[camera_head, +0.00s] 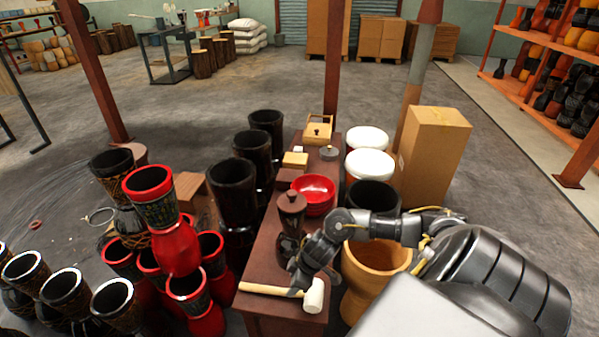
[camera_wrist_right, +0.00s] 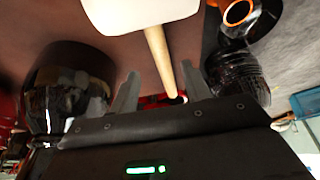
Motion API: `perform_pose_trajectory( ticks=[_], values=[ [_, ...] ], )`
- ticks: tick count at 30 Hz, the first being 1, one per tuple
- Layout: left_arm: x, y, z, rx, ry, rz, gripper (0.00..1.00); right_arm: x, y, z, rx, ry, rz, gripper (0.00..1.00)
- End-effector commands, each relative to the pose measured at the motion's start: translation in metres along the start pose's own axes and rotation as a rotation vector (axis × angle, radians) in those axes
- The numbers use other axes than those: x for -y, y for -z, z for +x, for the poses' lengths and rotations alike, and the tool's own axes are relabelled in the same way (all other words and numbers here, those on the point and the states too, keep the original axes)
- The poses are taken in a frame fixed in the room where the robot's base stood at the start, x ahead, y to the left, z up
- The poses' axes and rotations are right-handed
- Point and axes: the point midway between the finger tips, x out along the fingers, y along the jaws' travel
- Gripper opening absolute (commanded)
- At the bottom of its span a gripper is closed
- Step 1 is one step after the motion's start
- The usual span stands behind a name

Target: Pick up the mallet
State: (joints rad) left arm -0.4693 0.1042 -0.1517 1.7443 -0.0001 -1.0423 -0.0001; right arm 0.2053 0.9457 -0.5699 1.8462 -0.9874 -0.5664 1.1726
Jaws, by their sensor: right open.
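The mallet has a white head (camera_head: 314,295) and a pale wooden handle (camera_head: 268,289). It lies across the near end of a narrow dark-red table (camera_head: 262,262), handle pointing left. My right gripper (camera_head: 299,281) is just over the handle, close to the head. In the right wrist view, the open right gripper (camera_wrist_right: 162,76) has one finger on each side of the handle (camera_wrist_right: 158,52), and the white head (camera_wrist_right: 140,12) is beyond the fingertips. Whether the fingers touch the handle cannot be told. My left gripper is not in view.
A dark lidded jar (camera_head: 290,214) stands on the table just behind the gripper, with a red bowl (camera_head: 314,190) farther back. Red and black goblet drums crowd the left side. A wooden drum (camera_head: 372,265) stands right of the table, under my right arm, and a cardboard box (camera_head: 432,155) is behind.

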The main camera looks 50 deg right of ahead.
Motion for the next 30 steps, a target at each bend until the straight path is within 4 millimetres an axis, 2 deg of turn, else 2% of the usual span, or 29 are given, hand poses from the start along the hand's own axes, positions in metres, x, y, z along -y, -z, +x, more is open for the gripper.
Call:
perform_pose_trajectory(
  ticks=[4, 12, 16, 22, 30],
  values=[
    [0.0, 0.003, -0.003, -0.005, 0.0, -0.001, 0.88, 0.001, -0.001, 0.007, 0.0, 0.001, 0.001, 0.48],
    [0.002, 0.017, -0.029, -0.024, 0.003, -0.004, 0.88, 0.002, -0.003, 0.046, 0.0, 0.0, 0.001, 0.48],
    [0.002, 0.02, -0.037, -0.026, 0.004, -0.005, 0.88, 0.002, -0.002, 0.052, -0.001, -0.001, 0.0, 0.48],
    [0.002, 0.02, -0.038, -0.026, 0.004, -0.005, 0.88, 0.002, -0.002, 0.052, 0.0, 0.0, -0.001, 0.48],
    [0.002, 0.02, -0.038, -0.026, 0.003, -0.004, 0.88, 0.002, -0.002, 0.051, 0.0, 0.0, -0.001, 0.14]
  ],
)
